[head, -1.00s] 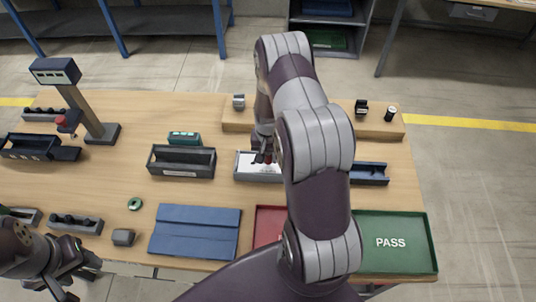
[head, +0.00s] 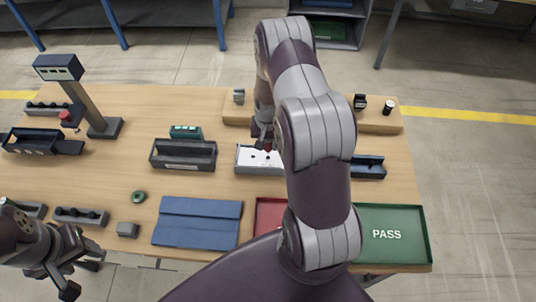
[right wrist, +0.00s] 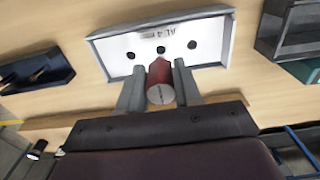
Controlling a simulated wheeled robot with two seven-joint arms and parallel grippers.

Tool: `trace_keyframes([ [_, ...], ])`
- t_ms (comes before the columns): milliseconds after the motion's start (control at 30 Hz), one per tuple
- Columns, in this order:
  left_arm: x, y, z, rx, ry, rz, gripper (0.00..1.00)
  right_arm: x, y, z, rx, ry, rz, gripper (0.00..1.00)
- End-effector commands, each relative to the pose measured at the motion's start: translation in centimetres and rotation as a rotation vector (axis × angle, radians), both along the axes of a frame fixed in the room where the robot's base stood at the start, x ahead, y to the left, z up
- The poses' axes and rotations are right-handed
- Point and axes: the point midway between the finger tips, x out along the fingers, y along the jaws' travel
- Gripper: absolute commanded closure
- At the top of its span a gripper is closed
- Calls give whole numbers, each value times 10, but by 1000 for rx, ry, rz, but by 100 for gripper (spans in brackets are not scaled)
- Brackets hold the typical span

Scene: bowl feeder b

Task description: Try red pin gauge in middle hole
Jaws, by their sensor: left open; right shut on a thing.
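The white plate (head: 245,159) with a row of three dark holes sits in a grey frame at the middle of the table. In the right wrist view the plate (right wrist: 200,31) shows its middle hole (right wrist: 162,50) just beyond the gauge tip. My right gripper (right wrist: 159,68) is shut on the red pin gauge (right wrist: 160,84), whose slotted end faces the camera. The gauge overlaps the plate's near edge in this view and looks outside the hole. In the head view my right gripper (head: 264,136) is partly hidden by my arm. My left gripper (head: 82,275) is open and empty at the lower left.
A dark bin (head: 183,165) stands left of the plate and a blue bin (head: 369,168) to its right. A raised wooden ledge (head: 385,126) runs behind. In front lie a blue mat (head: 197,235), a red tray (head: 266,211) and the green PASS tray (head: 390,258).

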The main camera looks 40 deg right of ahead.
Motion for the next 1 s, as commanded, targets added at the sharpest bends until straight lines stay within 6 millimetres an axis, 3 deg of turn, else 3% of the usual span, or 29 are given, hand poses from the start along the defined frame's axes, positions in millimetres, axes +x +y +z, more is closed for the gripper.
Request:
trace_keyframes([
  [200, 0, 0, 12, 0, 0, 0, 45, 0, 0, 16, 0, 0, 0, 98],
  [533, 0, 0, 10, 0, 0, 0, 45, 0, 0, 14, 1, 1, 0, 98],
  [1000, 0, 0, -24, 0, 0, 0, 45, 0, 0, -28, 1, 2, 0, 98],
])
